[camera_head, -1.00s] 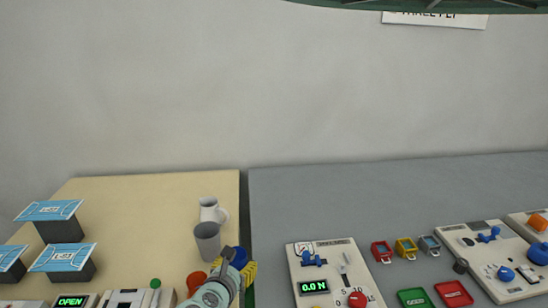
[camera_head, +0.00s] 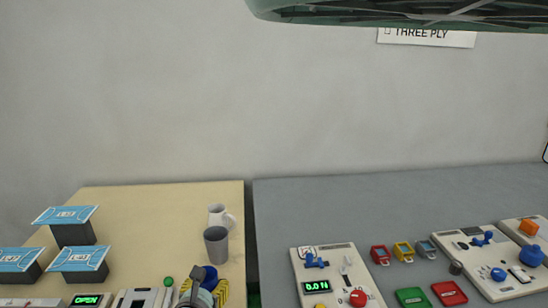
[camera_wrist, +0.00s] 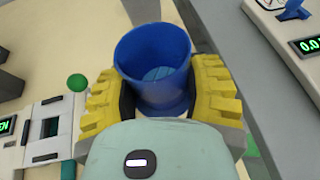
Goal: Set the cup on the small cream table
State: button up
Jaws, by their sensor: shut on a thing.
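The blue cup (camera_wrist: 155,62) is upright or nearly so between the yellow fingers of my gripper (camera_wrist: 160,92) in the wrist view. Its open top and inner floor show, and it looks empty. In the head view the blue cup (camera_head: 209,275) is partly hidden by my gripper (camera_head: 204,288) at the front right of the cream table (camera_head: 140,225). I cannot tell whether the cup's base touches anything.
A grey cup (camera_head: 216,246) and a white jug (camera_head: 219,215) stand behind my gripper. Blue-topped dark boxes (camera_head: 76,260) stand at left. A panel with a green button (camera_head: 168,281) is at the front. The grey table (camera_head: 300,215), right, holds panels and trays.

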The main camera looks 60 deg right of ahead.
jog(key=w+a+r+n+t+y, duration=0.2)
jog(key=w+a+r+n+y, duration=0.2)
jog(key=a, duration=0.6)
jog(key=w+a+r+n+t+y, duration=0.2)
jog(key=w+a+r, duration=0.3)
jog(key=w+a, duration=0.3)
jog(key=w+a+r+n+t+y, duration=0.2)
jog(key=w+a+r+n+y, duration=0.3)
jog(key=a, duration=0.9)
jog(key=shift+w+a+n+y, duration=0.15)
jog(key=shift+w+n+y, duration=0.15)
jog(key=shift+w, duration=0.8)
notch_tip(320, 180, up, 41)
jog(key=p, duration=4.1)
